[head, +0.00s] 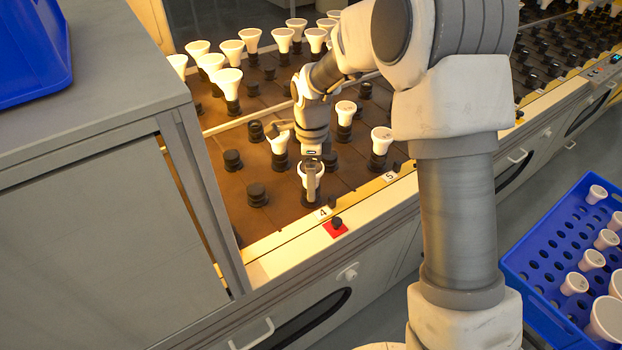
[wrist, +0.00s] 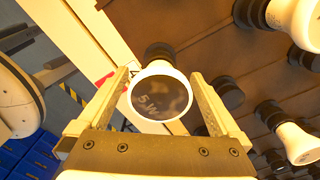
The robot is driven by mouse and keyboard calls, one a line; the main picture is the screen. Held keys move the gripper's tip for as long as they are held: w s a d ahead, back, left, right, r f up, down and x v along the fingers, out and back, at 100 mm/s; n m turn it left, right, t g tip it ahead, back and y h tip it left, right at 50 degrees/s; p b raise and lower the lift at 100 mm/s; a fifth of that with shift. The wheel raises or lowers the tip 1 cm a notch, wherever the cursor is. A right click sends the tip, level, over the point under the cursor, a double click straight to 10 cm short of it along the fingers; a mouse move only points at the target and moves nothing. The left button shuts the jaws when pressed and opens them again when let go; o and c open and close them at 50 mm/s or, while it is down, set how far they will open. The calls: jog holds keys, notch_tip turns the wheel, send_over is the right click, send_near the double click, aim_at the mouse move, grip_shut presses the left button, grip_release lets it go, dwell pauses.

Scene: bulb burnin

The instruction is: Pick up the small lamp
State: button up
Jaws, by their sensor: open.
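The small lamp (head: 321,178) is white with a flared head and stands upright in a black socket at the front edge of the brown rack, near the label 4. In the wrist view the lamp (wrist: 160,97) shows a dark round face with a faint marking that seems to read 5W. My gripper (head: 311,180) is over it, pointing down. In the wrist view my gripper (wrist: 160,76) is open, with one finger on each side of the lamp. I cannot tell whether either finger touches it. The head view hides part of the lamp behind a finger.
Other white lamps (head: 381,140) stand in sockets nearby, with several more at the back left. Empty black sockets (head: 257,194) lie to the left. A red square (head: 335,229) marks the front ledge. A blue crate (head: 537,250) of lamps is at the lower right.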

jog(key=shift+f, duration=0.45)
jog(key=shift+r, duration=0.1)
jog(key=c, duration=1.3)
